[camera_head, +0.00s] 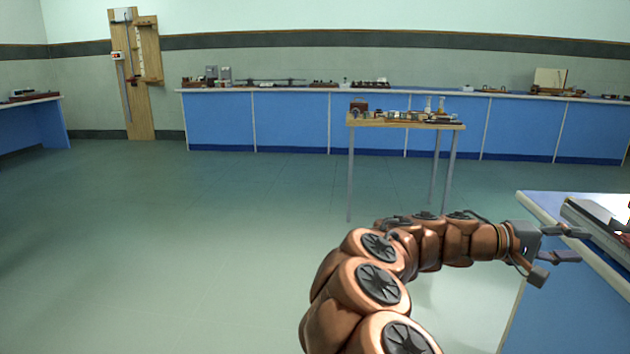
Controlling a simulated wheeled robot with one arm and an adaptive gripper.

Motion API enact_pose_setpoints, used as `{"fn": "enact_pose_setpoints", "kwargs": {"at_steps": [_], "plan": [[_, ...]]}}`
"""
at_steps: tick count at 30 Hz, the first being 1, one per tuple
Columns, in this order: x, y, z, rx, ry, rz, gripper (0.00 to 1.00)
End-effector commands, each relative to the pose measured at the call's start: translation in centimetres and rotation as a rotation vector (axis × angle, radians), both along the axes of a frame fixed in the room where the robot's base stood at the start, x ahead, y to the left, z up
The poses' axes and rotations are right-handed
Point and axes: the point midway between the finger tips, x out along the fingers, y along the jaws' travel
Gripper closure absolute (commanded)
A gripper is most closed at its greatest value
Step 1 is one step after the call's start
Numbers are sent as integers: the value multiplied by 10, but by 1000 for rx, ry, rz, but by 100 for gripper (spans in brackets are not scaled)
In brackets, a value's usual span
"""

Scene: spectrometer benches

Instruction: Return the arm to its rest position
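My arm shows in copper-coloured links from the bottom middle, bending up and then reaching out to the right. My gripper (572,245) is at its end, grey, with its fingers spread apart and nothing visible between them. It points right, and in the picture it overlaps the near edge of the blue bench at the right. Whether it touches that bench cannot be told from this view.
The blue bench (545,209) at the right carries a grey instrument (597,222), cut off by the frame. A small wooden table (400,122) with several small items stands mid-room. A long blue bench (290,120) lines the back wall. The floor (150,240) at left is clear.

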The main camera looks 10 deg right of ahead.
Motion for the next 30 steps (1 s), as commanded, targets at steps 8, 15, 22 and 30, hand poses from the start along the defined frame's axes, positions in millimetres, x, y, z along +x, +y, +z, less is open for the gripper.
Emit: {"fn": "enact_pose_setpoints", "kwargs": {"at_steps": [8,15,22,30], "plan": [[-51,22,49,172,-129,-67,61],[-96,62,65,431,-242,-111,61],[-123,118,70,712,-296,-104,61],[-148,206,80,1063,-278,-50,61]]}}
